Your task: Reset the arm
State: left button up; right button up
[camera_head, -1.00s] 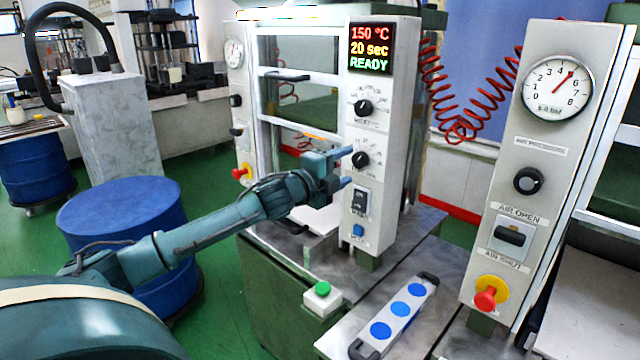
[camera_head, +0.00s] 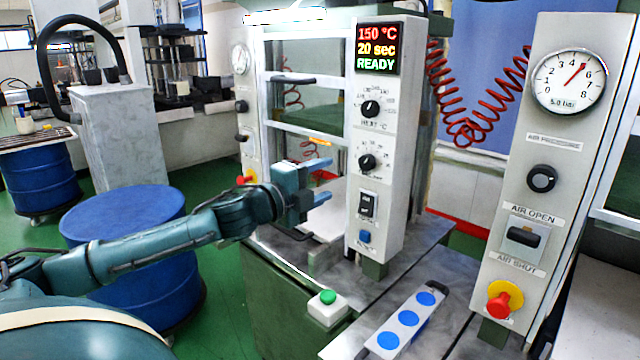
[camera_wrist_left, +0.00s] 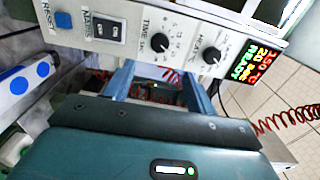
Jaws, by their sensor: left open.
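My left gripper (camera_head: 322,181) is open and empty. It hangs in front of the press, to the left of the white control panel (camera_head: 378,210), and looks apart from it. The panel carries a display (camera_head: 378,48) reading 150 °C, 20 sec, READY, two black dials, a black rocker switch and a blue button (camera_head: 364,237). In the left wrist view the two blue fingers (camera_wrist_left: 155,85) stand apart, with the panel (camera_wrist_left: 130,40) beyond them. My right gripper is not in view.
A mould bar with blue discs (camera_head: 408,318) lies on the metal table. A green button box (camera_head: 328,307) stands to its left. A second panel with a gauge (camera_head: 569,80) and a red knob (camera_head: 503,300) stands at the right. A blue drum (camera_head: 125,213) stands at the left.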

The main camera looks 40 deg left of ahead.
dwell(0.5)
pick_arm(q)
jog(key=s+d+f+n+g, duration=0.1)
jog(key=s+d+f+n, duration=0.15)
jog(key=f, duration=0.55)
jog(key=s+d+f+n+g, duration=0.2)
jog(key=s+d+f, duration=0.1)
jog(key=f, duration=0.5)
jog(key=s+d+f+n+g, duration=0.1)
jog(key=s+d+f+n, duration=0.15)
jog(key=f, duration=0.65)
jog(key=s+d+f+n+g+h, duration=0.1)
jog(key=s+d+f+n, duration=0.3)
jog(key=d, duration=0.5)
jog(key=s+d+f+n+g+p, duration=0.1)
jog(key=s+d+f+n, duration=0.3)
jog(key=s+d+f, duration=0.4)
jog(key=s+d+g, duration=0.1)
jog(key=s+d, duration=0.1)
jog(key=shift+s+d+f+n+h, duration=0.15)
jog(key=shift+s+d+n+h, duration=0.05)
jog(key=shift+s+n+h, duration=0.2)
